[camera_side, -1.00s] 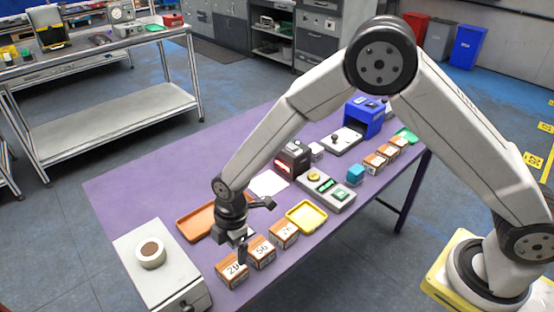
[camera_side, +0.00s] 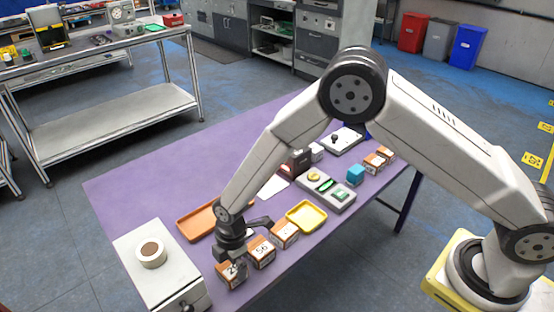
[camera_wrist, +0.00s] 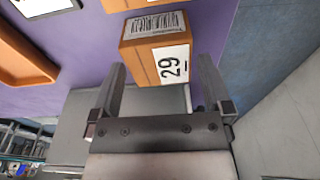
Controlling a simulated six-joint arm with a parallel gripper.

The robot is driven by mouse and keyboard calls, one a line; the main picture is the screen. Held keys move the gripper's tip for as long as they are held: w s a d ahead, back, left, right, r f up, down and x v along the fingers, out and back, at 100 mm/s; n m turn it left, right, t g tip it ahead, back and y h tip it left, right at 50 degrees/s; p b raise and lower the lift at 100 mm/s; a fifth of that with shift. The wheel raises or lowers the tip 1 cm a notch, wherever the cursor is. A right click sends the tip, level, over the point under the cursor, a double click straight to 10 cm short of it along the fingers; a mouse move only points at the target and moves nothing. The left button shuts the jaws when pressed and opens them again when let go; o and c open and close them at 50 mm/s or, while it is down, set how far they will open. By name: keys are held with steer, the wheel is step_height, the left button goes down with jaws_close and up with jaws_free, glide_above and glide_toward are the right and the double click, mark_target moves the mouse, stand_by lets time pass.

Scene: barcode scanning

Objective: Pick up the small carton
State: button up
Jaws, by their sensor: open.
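A small brown carton (camera_side: 231,279) with a white label reading 29 stands at the near end of a row of similar cartons. In the wrist view this carton (camera_wrist: 156,47) shows its 29 label and a barcode on another face. My gripper (camera_side: 236,262) is low over it, pointing down. In the wrist view my gripper (camera_wrist: 160,64) is open, with one finger to each side of the carton's near end. I see no grip on the carton, and the side view does not show clearly whether a finger touches it.
Cartons marked 56 (camera_side: 261,252) and another (camera_side: 285,233) stand close by in the row. A yellow tray (camera_side: 306,216), an orange tray (camera_side: 187,226) and a grey box with a tape roll (camera_side: 150,255) are around. The purple table (camera_side: 140,190) is clear at the left back.

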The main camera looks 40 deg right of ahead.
steer(key=shift+a+f, duration=0.1)
steer(key=shift+f, duration=0.9)
steer(key=c, duration=1.1)
steer(key=shift+r, duration=0.1)
steer(key=shift+w+r, duration=0.1)
steer(key=shift+r, duration=0.6)
steer(key=shift+c, duration=0.2)
steer(key=s+d+r, duration=0.6)
steer(key=s+r, duration=0.5)
steer(key=s, duration=0.1)
steer(key=shift+s+r, duration=0.2)
steer(key=shift+s, duration=0.2)
